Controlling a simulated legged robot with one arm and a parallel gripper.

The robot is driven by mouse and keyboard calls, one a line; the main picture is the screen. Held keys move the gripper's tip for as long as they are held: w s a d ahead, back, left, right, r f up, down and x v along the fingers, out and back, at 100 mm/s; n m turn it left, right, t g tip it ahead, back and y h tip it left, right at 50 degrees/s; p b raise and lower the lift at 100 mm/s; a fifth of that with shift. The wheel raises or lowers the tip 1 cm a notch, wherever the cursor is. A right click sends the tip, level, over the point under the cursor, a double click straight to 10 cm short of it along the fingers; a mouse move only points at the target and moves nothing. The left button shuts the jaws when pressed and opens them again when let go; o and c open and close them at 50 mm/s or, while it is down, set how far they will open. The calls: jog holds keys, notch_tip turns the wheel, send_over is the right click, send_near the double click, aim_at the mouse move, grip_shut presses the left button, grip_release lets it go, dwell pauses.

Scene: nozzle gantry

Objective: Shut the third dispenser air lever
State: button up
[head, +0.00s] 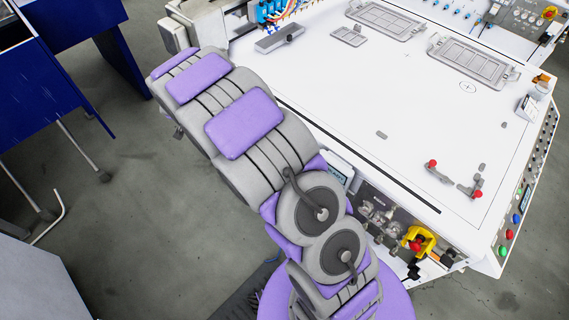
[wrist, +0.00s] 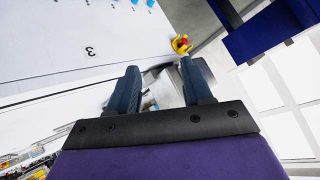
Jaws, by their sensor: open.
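My gripper (wrist: 161,82) shows at the wrist view's centre, two dark fingers spread with a gap between them and nothing held. A white panel marked "3" (wrist: 90,51) lies beyond and left of the fingers. Small blue fittings (wrist: 106,3) sit along the panel's top edge, apart from the fingers. In the head view, small blue parts (head: 269,11) stand at the machine's back left and others (head: 459,13) line its back right. I cannot tell which of these is the third dispenser air lever, or its position. My gripper is hidden in the head view.
The white machine table (head: 350,95) fills the head view's right. Red-knobbed clamps (head: 477,194) stand near its front right. A yellow-and-red switch (wrist: 181,44) is just beyond the right finger. Blue furniture (head: 45,85) stands at left; grey floor (head: 140,200) between is mostly clear.

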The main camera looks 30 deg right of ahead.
jog(key=w+d+f+m+t+h, duration=0.15)
jog(key=f+h, duration=0.25)
jog(key=f, duration=0.5)
jog(key=d+f+m+g+h, duration=0.1)
jog(key=d+f+m+h, duration=0.2)
jog(key=f, duration=0.5)
jog(key=s+d+f+m+g+h, duration=0.25)
jog(key=s+f+h, duration=0.25)
jog(key=s+f, duration=0.45)
jog(key=s+d+f+m+g+h, duration=0.15)
jog(key=s+d+f+h, duration=0.35)
jog(key=s, duration=0.8)
jog(key=shift+n+y, duration=0.4)
jog(key=shift+n, duration=0.05)
jog(key=x, duration=0.5)
jog(key=b+x, duration=0.1)
jog(key=x, duration=0.4)
jog(key=b+x, duration=0.1)
jog(key=x, duration=0.4)
jog(key=shift+w+d+f, duration=0.2)
jog(key=shift+w+f, duration=0.2)
jog(key=shift+w, duration=0.1)
jog(key=shift+c, duration=0.4)
grip_shut()
